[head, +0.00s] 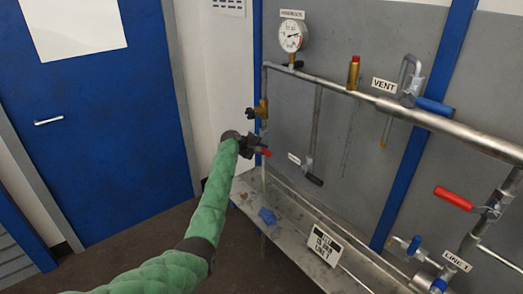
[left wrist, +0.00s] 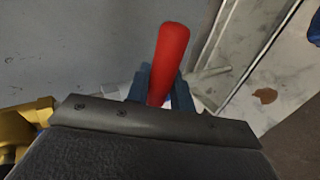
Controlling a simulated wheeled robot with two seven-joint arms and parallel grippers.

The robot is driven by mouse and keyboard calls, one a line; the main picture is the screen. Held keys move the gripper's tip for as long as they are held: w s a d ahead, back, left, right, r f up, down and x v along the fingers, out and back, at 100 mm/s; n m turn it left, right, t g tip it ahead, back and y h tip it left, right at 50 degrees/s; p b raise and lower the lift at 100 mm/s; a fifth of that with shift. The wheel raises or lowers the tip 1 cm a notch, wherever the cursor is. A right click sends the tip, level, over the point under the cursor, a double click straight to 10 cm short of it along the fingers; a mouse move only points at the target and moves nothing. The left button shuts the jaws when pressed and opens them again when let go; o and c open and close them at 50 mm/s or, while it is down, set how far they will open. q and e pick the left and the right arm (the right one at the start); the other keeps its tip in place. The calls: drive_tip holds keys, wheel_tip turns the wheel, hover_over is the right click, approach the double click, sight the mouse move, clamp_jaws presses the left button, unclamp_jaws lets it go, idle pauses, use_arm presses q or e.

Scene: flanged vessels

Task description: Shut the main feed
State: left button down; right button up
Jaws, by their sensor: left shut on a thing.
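My left gripper (head: 252,146) is at the left end of the pipework, beside a brass valve (head: 260,111) on the vertical pipe. It is shut on a red lever handle (head: 266,152), whose tip sticks out to the right. In the left wrist view the red handle (left wrist: 171,55) stands between the two fingers (left wrist: 161,88), and brass (left wrist: 32,122) shows at lower left. The hand hides the lever's root and part of the valve. I read no main feed label on this valve. My right gripper is not in view.
A pressure gauge (head: 291,37) stands above the horizontal pipe (head: 400,113). Further right are a VENT valve with a blue handle (head: 435,107) and another red lever (head: 453,198) near the LINE 1 label (head: 457,261). A ledge with a sign (head: 325,244) runs below. A blue door (head: 95,130) is at left.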

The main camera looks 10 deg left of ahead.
use_arm(q)
drive_tip(key=shift+a+r, duration=0.1)
drive_tip(key=shift+r, duration=0.15)
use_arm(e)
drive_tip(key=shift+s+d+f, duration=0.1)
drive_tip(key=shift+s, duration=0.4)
use_arm(q)
drive_tip(key=c, duration=1.3)
unclamp_jaws()
drive_tip(key=shift+w, duration=0.1)
drive_tip(key=shift+o, duration=0.2)
drive_tip(key=shift+f, duration=0.1)
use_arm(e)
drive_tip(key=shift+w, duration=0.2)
